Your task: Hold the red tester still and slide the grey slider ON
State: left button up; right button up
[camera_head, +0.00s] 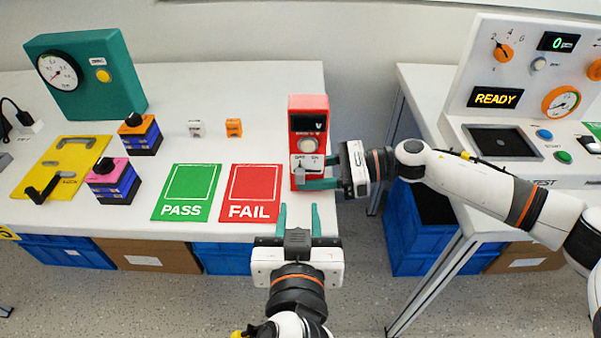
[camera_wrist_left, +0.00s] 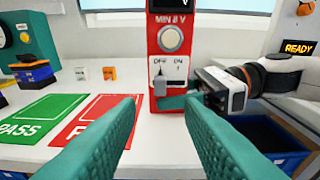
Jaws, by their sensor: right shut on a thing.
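The red tester (camera_head: 309,105) stands upright near the front right edge of the white table. Its front has a dark display, a round knob (camera_wrist_left: 171,39) and a white plate marked OFF and ON. The grey slider (camera_wrist_left: 160,86) is at the left, under OFF; it also shows in the head view (camera_head: 299,175). My right gripper (camera_head: 320,172) comes from the right and is shut on the lower part of the tester. My left gripper (camera_head: 299,208) is open and empty in front of the tester, its fingers pointing at it, apart from the slider.
A green PASS mat (camera_head: 186,192) and a red FAIL mat (camera_head: 250,193) lie left of the tester. Small white (camera_head: 196,128) and orange (camera_head: 233,128) blocks stand behind them. A gap separates this table from the right one, which bears a READY panel (camera_head: 495,98).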

aim_at(300, 181)
pick_arm(q)
jog(key=shift+w+f, duration=0.25)
jog(key=shift+w, duration=1)
jog(key=shift+w+f, duration=0.3)
jog(key=shift+w, duration=1)
jog(key=shift+w+f, duration=0.25)
jog(key=shift+w, duration=1)
grip_shut()
